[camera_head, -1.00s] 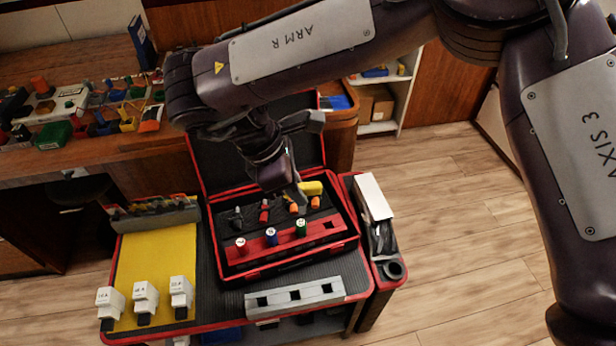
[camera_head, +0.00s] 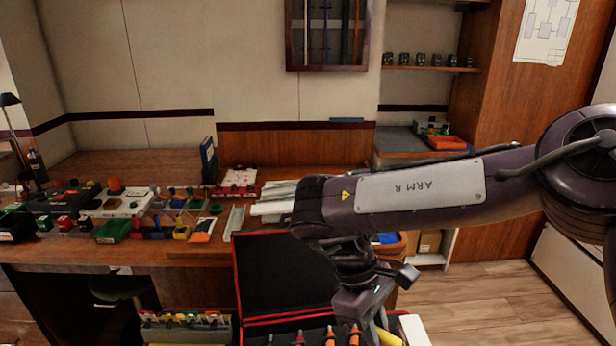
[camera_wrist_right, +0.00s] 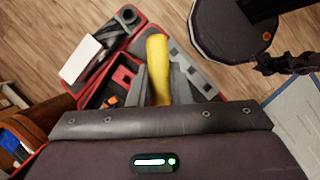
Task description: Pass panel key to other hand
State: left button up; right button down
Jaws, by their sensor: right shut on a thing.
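The panel key, seen as a yellow handle (camera_wrist_right: 157,50), stands between the two grey fingers of my right gripper (camera_wrist_right: 160,84) in the right wrist view. The fingers are shut on it. In the head view my right gripper (camera_head: 374,322) is at the bottom, over the right side of the open red-edged case (camera_head: 236,285), with a bit of the yellow handle (camera_head: 389,339) at the frame's lower edge. The key's far end is hidden. My left gripper does not show clearly in either view.
Orange-topped tools (camera_head: 355,334) stand in the case below my gripper. A workbench (camera_head: 50,250) with several bins and parts runs along the left and back. A white box (camera_head: 413,329) is just right of the key. Open floor (camera_head: 500,305) lies to the right.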

jog(key=s+d+m+g+y, duration=0.1)
jog(key=s+d+m+y, duration=0.1)
jog(key=d+m, duration=0.5)
jog(key=shift+s+d+f+m+g+y, duration=0.3)
jog(key=shift+m+y, duration=0.5)
jog(key=shift+m, duration=0.9)
jog(key=shift+s+r, duration=0.1)
jog(key=shift+r, duration=0.05)
